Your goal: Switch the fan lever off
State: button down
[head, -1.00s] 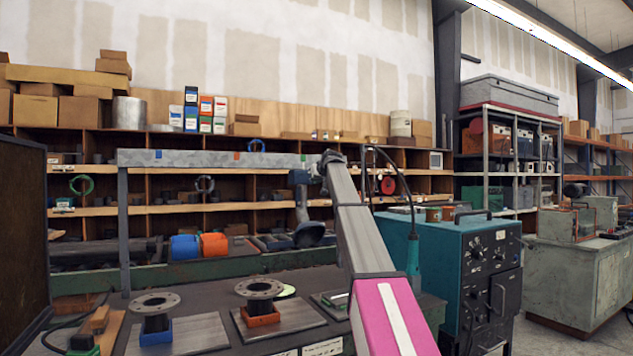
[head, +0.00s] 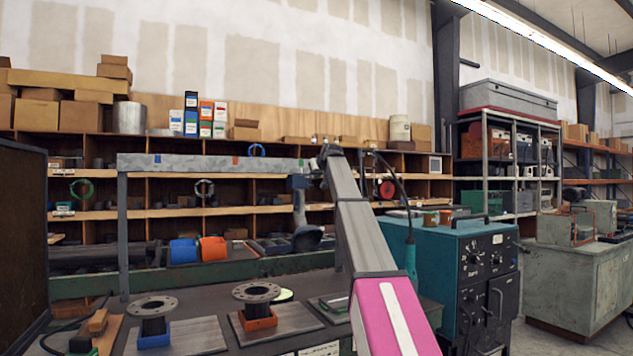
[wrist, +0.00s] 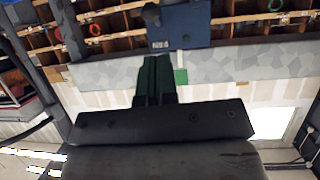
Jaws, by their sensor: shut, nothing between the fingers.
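In the wrist view, which looks upside down, a blue box (wrist: 190,27) sits against the grey overhead beam (wrist: 245,68). A small dark knob or lever (wrist: 151,14) sticks out at the box's left edge; whether it is the fan lever and how it is set, I cannot tell. My gripper (wrist: 156,62) has its dark green fingers closed together and empty. Their tips overlap the beam in the picture, just below the box; contact cannot be told. In the head view, my arm reaches up to the right end of the beam (head: 210,161), and the fingers are not distinguishable.
Two dark flanged pipe pieces stand on the bench, one in a blue holder (head: 154,341), one in an orange holder (head: 259,323). A grey-blue part (head: 299,183) hangs below the beam. A teal cabinet (head: 450,245) stands right of my arm. Shelves (head: 90,211) line the back.

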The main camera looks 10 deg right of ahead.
jog(key=v, duration=0.9)
jog(key=shift+r, duration=0.35)
jog(key=shift+s, duration=0.25)
